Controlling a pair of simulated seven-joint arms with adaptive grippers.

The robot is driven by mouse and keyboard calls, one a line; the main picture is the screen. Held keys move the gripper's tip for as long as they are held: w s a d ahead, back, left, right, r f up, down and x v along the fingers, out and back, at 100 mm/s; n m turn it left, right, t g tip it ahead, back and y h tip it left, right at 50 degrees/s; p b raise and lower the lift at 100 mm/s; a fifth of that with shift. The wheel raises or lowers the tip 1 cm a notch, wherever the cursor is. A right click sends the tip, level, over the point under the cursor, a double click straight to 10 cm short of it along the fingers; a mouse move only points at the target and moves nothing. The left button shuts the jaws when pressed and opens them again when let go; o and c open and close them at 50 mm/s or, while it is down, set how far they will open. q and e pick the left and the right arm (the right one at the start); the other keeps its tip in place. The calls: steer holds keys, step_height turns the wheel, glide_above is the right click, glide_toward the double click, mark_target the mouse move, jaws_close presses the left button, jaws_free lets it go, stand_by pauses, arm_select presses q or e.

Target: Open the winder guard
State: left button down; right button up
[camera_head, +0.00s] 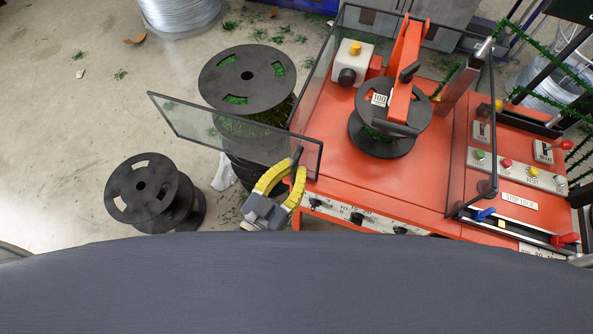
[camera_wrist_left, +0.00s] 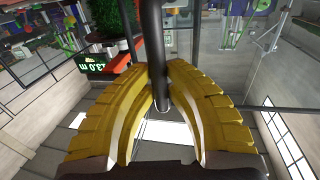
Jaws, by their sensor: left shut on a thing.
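The winder guard is a clear dark-framed panel (camera_head: 215,128) that stands swung out to the left of the orange winder (camera_head: 430,200). Its dark bar handle (camera_head: 297,155) is at the panel's near right end. My left gripper (camera_head: 291,170), with yellow ribbed fingers, is shut on this handle. In the left wrist view the yellow fingers (camera_wrist_left: 162,85) close around the dark handle bar (camera_wrist_left: 154,40). Inside the winder, a black spool (camera_head: 370,138) sits under an orange arm (camera_head: 405,60). My right gripper is not in view.
Two black spools stand on the floor left of the winder, one (camera_head: 240,75) partly behind the guard panel and one (camera_head: 150,190) nearer. The fixed clear panel (camera_head: 478,130) and control strip (camera_head: 520,175) are at right. A wire coil (camera_head: 180,12) lies at the back.

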arm_select(q)
steer(key=c, duration=1.4)
jaws_free()
steer(key=shift+o, duration=0.2)
steer(key=v, duration=1.2)
steer(key=s+a+f+g+y, duration=0.1)
steer(key=s+a+f+g, duration=0.15)
steer(key=f, duration=1.05)
steer(key=s+a+f+g+y, duration=0.2)
steer(key=s+f, duration=0.2)
steer(key=f, duration=0.8)
steer(key=s+a+f+g+y, duration=0.1)
steer(key=s+a+f+g, duration=0.15)
steer(key=f, duration=1.05)
steer(key=s+a+f+n+g+y, duration=0.1)
steer(key=s+a+f+g+y, duration=0.2)
steer(key=s+f, duration=0.4)
steer(key=s+a+f+g, duration=0.2)
steer(key=s+a+f, duration=0.35)
steer(key=f, duration=0.45)
steer(key=s+a+f+n+g+y, duration=0.1)
steer(key=s+a+f+g+y, duration=0.15)
steer(key=s+a+f, duration=0.4)
steer(key=w+d+f, duration=0.3)
steer(key=w, duration=0.4)
steer(key=shift+w, duration=0.35)
